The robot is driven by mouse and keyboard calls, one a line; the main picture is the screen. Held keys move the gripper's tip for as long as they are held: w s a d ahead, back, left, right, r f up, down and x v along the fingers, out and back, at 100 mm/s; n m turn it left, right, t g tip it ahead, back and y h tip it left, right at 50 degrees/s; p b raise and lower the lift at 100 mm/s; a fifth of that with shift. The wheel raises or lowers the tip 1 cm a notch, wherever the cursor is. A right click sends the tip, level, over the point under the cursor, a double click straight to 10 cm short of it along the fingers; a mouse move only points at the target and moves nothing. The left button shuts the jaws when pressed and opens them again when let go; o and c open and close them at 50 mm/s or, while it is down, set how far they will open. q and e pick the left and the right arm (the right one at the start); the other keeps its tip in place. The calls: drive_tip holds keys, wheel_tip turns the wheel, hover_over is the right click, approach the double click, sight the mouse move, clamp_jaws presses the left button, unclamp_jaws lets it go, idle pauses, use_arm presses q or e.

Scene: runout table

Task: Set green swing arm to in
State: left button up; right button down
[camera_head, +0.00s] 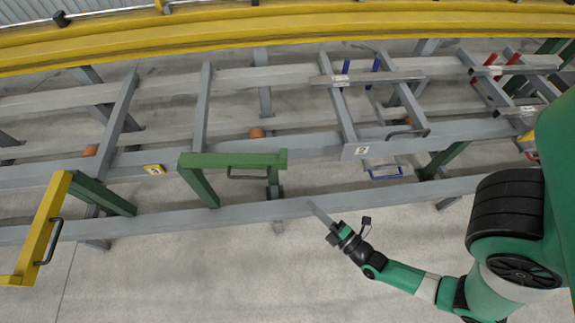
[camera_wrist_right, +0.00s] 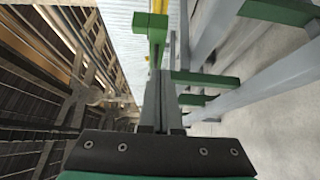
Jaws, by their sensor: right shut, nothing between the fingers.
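The green swing arm (camera_head: 235,159) is a green bar lying lengthwise along the grey rail in the middle of the head view. A dark handle (camera_head: 248,177) hangs along its near side. My right gripper (camera_head: 310,205) is to the right of the bar and nearer the front, apart from it, at the front rail. It is shut and empty. In the right wrist view the closed fingers (camera_wrist_right: 165,95) point away from the camera. Several green parts show there, and I cannot tell which is the swing arm. My left gripper is not in view.
A yellow arm (camera_head: 42,232) with a handle juts toward the front at left. A yellow beam (camera_head: 280,25) runs along the back. Blue posts (camera_head: 376,68) and red posts (camera_head: 492,60) stand at the right. The front floor (camera_head: 200,270) is clear.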

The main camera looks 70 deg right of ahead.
drive_tip(key=b, duration=0.4)
approach(282, 169)
drive_tip(key=w+a, duration=0.1)
drive_tip(key=w, duration=0.3)
drive_tip(key=d+p, duration=0.1)
drive_tip(key=d, duration=0.1)
drive_tip(key=shift+w+d+r+p, duration=0.2)
drive_tip(key=shift+w+d+p, duration=0.15)
drive_tip(key=shift+d+p, duration=0.05)
drive_tip(key=shift+w+d+f, duration=0.15)
drive_tip(key=shift+w+d, duration=0.1)
drive_tip(key=shift+d, duration=0.25)
